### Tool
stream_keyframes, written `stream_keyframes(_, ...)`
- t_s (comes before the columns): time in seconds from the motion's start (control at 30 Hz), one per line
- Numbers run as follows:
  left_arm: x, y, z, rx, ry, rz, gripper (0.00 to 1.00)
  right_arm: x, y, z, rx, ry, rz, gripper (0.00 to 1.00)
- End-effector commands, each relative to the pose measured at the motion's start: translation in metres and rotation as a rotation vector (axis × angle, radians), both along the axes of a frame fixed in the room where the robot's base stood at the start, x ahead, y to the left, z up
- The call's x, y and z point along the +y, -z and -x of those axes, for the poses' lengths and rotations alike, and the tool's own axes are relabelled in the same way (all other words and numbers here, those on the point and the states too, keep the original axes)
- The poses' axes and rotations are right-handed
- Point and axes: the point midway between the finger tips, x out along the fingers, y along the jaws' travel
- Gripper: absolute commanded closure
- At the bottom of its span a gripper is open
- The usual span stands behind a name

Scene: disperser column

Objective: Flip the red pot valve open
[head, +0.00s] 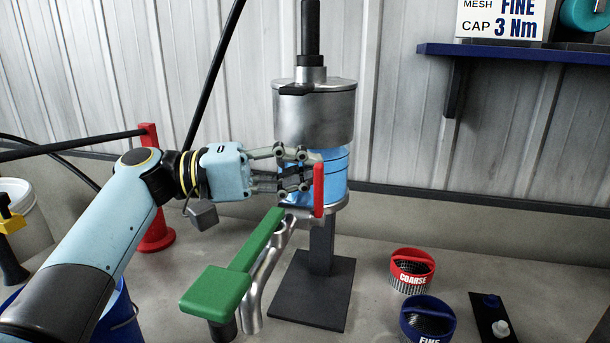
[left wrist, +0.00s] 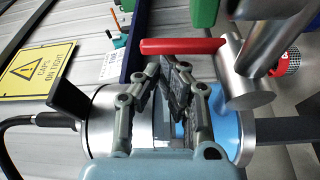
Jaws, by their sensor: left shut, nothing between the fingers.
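The red pot valve handle (head: 319,190) stands upright in front of the blue band (head: 335,172) of the disperser column. In the left wrist view the red handle (left wrist: 182,46) runs sideways from a metal valve body (left wrist: 243,82). My left gripper (head: 306,170) is shut and empty, with its fingertips just left of the handle in the head view. The wrist view shows the gripper (left wrist: 180,72) with its fingertips close to the handle; I cannot tell whether they touch. My right gripper is not in view.
A green lever (head: 250,250) and a metal pipe (head: 262,285) stand in front of the column. The COARSE basket (head: 411,270) and FINE basket (head: 427,320) sit at right. A blue shelf (head: 520,53) is above.

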Motion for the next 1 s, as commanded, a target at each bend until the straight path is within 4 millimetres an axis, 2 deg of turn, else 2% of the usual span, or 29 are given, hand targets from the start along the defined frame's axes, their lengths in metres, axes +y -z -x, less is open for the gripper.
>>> stream_keyframes(0.17,0.001,0.006,0.005,-0.1,0.001,0.02,1.0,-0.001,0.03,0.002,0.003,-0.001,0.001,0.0)
stream_keyframes(0.4,0.004,0.01,0.019,-0.311,0.0,0.062,1.0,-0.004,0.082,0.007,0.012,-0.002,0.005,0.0)
stream_keyframes(0.6,0.006,0.009,0.029,-0.483,0.0,0.097,1.0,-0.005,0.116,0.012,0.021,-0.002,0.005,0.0)
stream_keyframes(0.8,0.007,0.007,0.036,-0.51,0.0,0.102,1.0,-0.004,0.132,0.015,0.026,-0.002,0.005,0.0)
stream_keyframes(1.0,0.008,0.007,0.039,-0.508,0.001,0.102,1.0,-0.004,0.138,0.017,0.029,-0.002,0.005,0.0)
